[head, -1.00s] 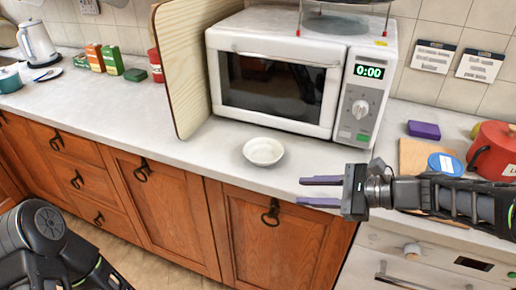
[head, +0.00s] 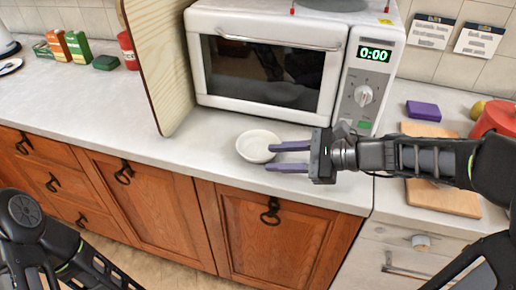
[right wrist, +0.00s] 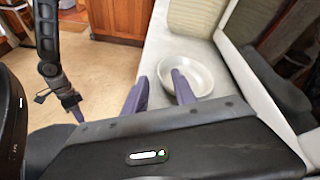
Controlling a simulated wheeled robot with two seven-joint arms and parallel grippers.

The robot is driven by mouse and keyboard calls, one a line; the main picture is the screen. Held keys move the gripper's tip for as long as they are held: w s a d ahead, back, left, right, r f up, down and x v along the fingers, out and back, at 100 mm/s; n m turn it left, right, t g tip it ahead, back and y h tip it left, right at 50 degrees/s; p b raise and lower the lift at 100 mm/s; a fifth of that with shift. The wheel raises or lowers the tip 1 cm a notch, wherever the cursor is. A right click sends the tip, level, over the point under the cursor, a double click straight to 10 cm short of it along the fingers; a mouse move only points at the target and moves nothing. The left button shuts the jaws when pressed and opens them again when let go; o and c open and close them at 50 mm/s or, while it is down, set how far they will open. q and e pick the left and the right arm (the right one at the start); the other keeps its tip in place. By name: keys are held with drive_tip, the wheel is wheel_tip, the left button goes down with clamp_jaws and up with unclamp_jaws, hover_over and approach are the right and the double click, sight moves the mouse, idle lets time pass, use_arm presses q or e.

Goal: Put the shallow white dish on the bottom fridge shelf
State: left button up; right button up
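The shallow white dish (head: 254,145) sits upright on the counter in front of the microwave; it also shows in the right wrist view (right wrist: 207,76). My right gripper (head: 268,157) is open, with its two purple fingers apart, at the dish's right front side. One finger overlaps the dish's rim in both views, and the other is in front of it, towards the counter edge. I cannot tell whether they touch. My left arm is at the lower left; its gripper (right wrist: 72,104) shows small in the right wrist view, fingers unclear. No fridge is visible.
The white microwave (head: 270,70) stands behind the dish, with a wooden board (head: 160,75) upright at its left. A cutting board (head: 445,197), purple sponge (head: 423,110) and red pot (head: 497,119) are at the right. The counter left of the dish is clear.

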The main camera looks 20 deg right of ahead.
sight(258, 160)
drive_tip(key=shift+w+a, duration=0.1)
drive_tip(key=shift+a, duration=0.05)
drive_tip(key=x, duration=0.5)
drive_tip(key=shift+w+f, duration=0.1)
drive_tip(key=shift+c, duration=0.2)
idle(0.5)
clamp_jaws()
idle(1.1)
